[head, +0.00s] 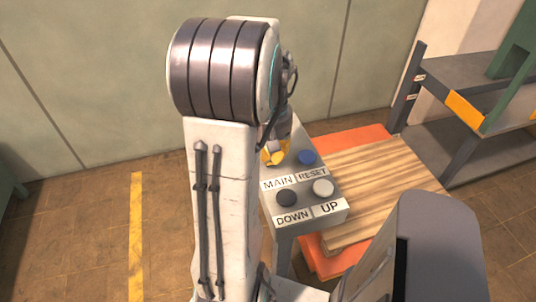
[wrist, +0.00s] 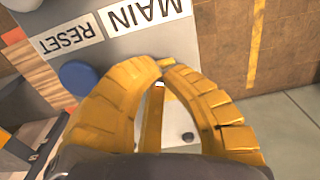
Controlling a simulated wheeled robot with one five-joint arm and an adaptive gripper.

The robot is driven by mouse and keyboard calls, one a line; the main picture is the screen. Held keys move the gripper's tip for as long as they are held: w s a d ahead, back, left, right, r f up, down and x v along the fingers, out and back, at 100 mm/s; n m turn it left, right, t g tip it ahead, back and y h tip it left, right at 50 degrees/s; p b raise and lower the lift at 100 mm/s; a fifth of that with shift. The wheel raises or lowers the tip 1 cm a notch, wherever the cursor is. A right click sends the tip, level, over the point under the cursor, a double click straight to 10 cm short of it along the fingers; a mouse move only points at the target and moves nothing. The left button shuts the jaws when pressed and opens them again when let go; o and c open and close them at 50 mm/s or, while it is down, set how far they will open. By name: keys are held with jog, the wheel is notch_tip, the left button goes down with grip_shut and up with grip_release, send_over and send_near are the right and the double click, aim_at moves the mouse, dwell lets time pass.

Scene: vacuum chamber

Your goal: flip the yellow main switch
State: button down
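The control panel (head: 311,181) carries a MAIN label (head: 277,183), which also shows upside down in the wrist view (wrist: 140,15). My gripper (wrist: 165,66) has yellow-orange fingers that curve inward, with their tips together or almost together just off the MAIN label. A narrow yellow bar (wrist: 152,120), probably the main switch, shows in the gap between the fingers. I cannot tell whether the fingers touch it. In the head view my gripper (head: 274,153) is low over the panel behind the MAIN label, and yellow finger and switch cannot be told apart there.
A blue RESET button (head: 307,157) sits right of my gripper, also in the wrist view (wrist: 77,75). A black DOWN button (head: 286,198) and a white UP button (head: 323,187) are nearer. A wooden-topped orange pallet (head: 385,180) and a metal shelf (head: 460,75) stand to the right.

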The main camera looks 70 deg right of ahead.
jog(key=shift+f+b, duration=0.45)
jog(key=shift+f, duration=0.15)
jog(key=shift+r, duration=0.1)
dwell(0.4)
jog(key=shift+r+p, duration=3)
jog(key=shift+r, duration=0.45)
